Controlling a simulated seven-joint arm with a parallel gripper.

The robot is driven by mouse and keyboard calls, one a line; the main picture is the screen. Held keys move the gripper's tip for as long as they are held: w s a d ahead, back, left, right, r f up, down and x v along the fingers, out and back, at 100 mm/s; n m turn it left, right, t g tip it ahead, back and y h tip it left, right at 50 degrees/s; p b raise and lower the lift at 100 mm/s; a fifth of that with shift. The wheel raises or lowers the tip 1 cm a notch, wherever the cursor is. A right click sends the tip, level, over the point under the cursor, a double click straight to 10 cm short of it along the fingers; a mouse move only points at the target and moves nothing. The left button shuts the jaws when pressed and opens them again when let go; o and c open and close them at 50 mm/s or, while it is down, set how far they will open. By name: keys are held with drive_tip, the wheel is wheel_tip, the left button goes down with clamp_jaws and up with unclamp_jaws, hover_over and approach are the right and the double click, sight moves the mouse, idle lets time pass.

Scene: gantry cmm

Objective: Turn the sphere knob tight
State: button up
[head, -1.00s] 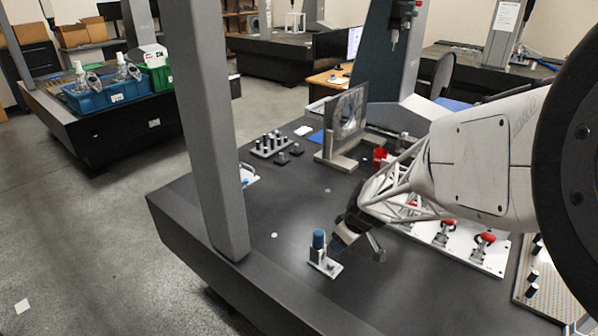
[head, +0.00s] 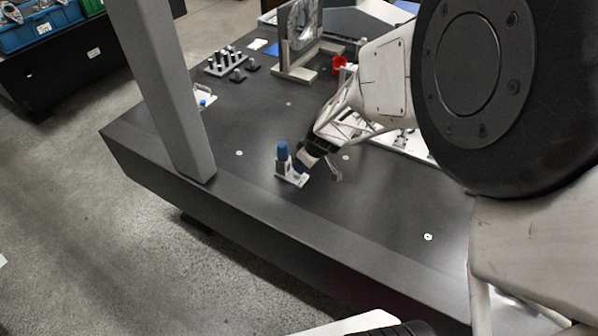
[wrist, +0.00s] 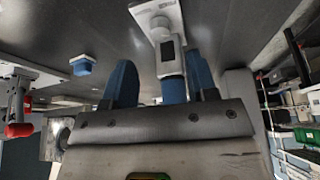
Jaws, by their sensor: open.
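A small stand (head: 291,179) with a pale base and an upright blue rounded-top cylinder, which looks like the knob (head: 283,151), is on the dark table near its front edge. My gripper (head: 319,171) is open just right of it, low and tilted. In the wrist view the stand's pale bracket (wrist: 160,22) lies ahead, and its blue part (wrist: 173,89) appears between the two spread blue fingertips of my gripper (wrist: 160,66). Contact cannot be told, and the near end of the blue part is hidden behind the gripper body.
A grey column (head: 165,95) rises at the table's front left. A white fixture plate (head: 402,146) lies behind my arm.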

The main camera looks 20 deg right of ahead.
sight(298, 175)
drive_tip(key=shift+x, duration=3.45)
drive_tip(key=c, duration=0.9)
